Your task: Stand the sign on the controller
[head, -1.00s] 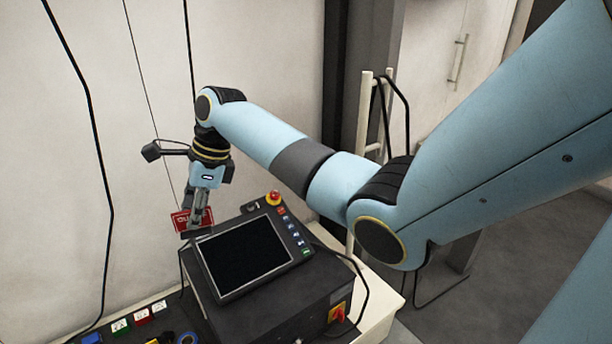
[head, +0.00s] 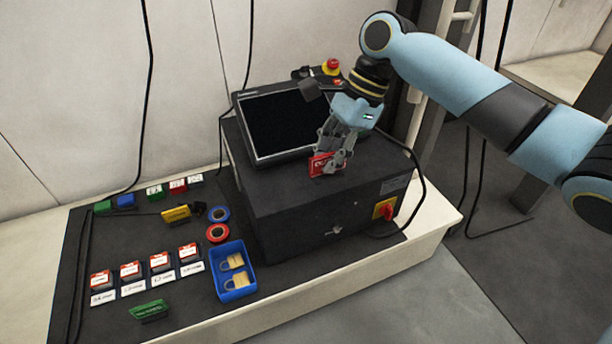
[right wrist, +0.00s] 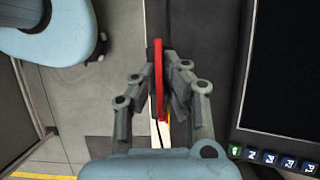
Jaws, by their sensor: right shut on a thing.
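The red sign (head: 319,164) with white marks is held upright in my right gripper (head: 333,158), which is shut on it. The sign is at the front part of the black controller's top, in front of the screen. In the right wrist view the sign (right wrist: 158,80) shows edge-on between the two fingers (right wrist: 161,95). I cannot tell whether its lower edge touches the controller (head: 290,205). My left gripper is not in view.
The teach pendant screen (head: 290,122) leans on the controller's rear, with a red emergency button (head: 331,67) beyond. A red-yellow switch (head: 384,209) is on the front. A blue tray (head: 236,292) with padlocks, tags and several labelled blocks lie on the dark mat at left.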

